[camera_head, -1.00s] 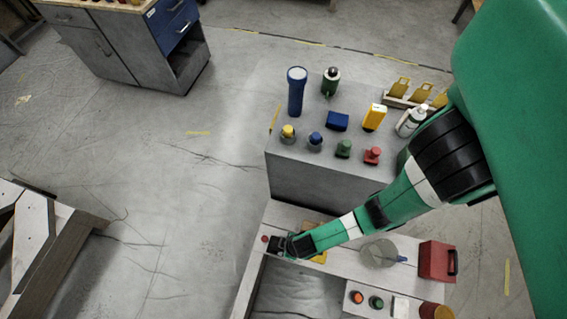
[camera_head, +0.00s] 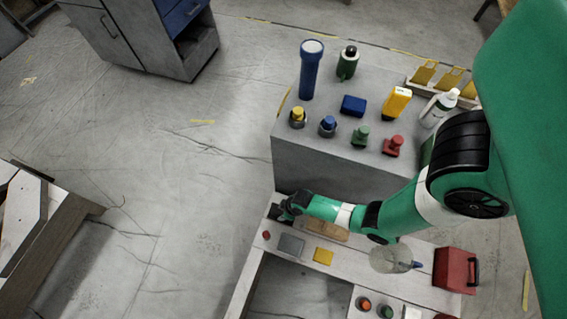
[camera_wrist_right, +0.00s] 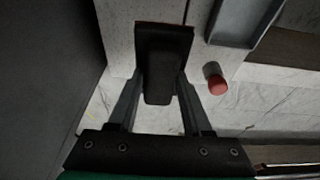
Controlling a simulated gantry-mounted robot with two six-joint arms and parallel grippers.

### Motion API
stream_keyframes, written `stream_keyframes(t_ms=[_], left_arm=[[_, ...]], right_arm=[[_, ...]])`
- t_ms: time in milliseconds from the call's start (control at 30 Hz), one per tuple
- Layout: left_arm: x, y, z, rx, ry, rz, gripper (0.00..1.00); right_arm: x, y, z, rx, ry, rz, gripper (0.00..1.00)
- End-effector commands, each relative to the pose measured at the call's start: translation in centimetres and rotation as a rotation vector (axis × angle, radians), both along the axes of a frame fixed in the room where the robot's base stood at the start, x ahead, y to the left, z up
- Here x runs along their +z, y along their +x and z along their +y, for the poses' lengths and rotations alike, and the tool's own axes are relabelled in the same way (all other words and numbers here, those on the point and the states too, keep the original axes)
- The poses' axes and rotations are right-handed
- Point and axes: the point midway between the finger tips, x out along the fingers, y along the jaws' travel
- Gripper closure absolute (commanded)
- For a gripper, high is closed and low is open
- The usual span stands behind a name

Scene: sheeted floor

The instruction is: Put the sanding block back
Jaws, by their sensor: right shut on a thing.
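My right gripper (camera_head: 283,209) is at the far left end of the white plank bench (camera_head: 343,256), close to the grey cabinet's front. In the right wrist view its fingers (camera_wrist_right: 158,95) are shut on a dark block with a wide flat plate, which I take as the sanding block (camera_wrist_right: 163,45). In the head view the block is hard to tell from the dark gripper. A grey shallow tray (camera_head: 291,246) lies on the bench nearer the camera and looks empty; its corner shows in the right wrist view (camera_wrist_right: 229,37). My left gripper is out of view.
A red-capped cylinder (camera_wrist_right: 216,83) stands near the tray. A yellow block (camera_head: 323,256), wooden block (camera_head: 327,231), glass dish (camera_head: 388,260) and red box (camera_head: 455,269) are on the bench. The grey cabinet (camera_head: 330,165) behind carries a blue flashlight (camera_head: 310,72) and several knobs.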

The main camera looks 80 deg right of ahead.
Motion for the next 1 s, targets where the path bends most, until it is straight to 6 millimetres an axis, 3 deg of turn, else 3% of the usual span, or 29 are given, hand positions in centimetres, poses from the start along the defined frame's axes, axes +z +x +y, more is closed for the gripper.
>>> stream_keyframes(t_ms=[167, 400, 767, 800, 933, 1000], left_arm=[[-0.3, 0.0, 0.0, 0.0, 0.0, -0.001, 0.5], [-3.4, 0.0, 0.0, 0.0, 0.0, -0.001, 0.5], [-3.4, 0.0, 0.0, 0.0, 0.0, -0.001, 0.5], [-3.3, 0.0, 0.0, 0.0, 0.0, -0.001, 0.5], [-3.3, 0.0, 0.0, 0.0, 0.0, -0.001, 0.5], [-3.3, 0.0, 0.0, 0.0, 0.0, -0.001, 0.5]], right_arm=[[-0.4, 0.2, -0.4, 0.001, -0.001, -0.001, 1.0], [-4.1, 0.2, -0.8, 0.001, 0.0, 0.001, 1.0], [-4.2, 0.2, -0.8, 0.001, 0.0, -0.001, 1.0], [-4.2, 0.2, -0.8, 0.001, 0.0, 0.0, 0.47], [-4.1, 0.2, -0.8, 0.001, 0.0, 0.0, 0.24], [-4.1, 0.2, -0.8, 0.001, 0.0, 0.0, 0.21]])
